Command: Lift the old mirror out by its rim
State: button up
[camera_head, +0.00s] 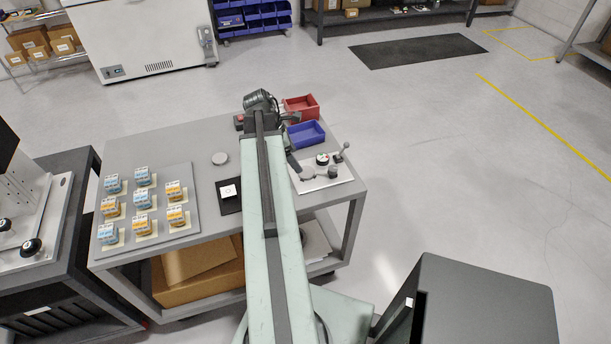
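A white fixture plate (312,184) with dark round knobs and an upright ball-topped lever (342,152) lies at the right end of the grey cart top. I cannot make out the old mirror or its rim in the fixture at this size.
Red (301,108) and blue (306,135) bins stand behind the fixture. A white square part lies on a black mat (231,207) left of my arm. A grey board (180,232) holds several blue and orange blocks.

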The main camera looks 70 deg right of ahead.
aim_at(306, 171)
jog(key=shift+b+x, duration=1.15)
jog(key=shift+x, duration=0.05)
jog(key=b+x, duration=0.5)
jog(key=shift+s+d+f, duration=0.2)
jog(key=shift+s+f, duration=0.05)
jog(key=shift+s, duration=0.05)
jog(key=shift+r, duration=0.2)
jog(key=c, duration=1.6)
jog(key=shift+o, duration=0.2)
notch_tip(306, 171, up, 10)
jog(key=p, duration=1)
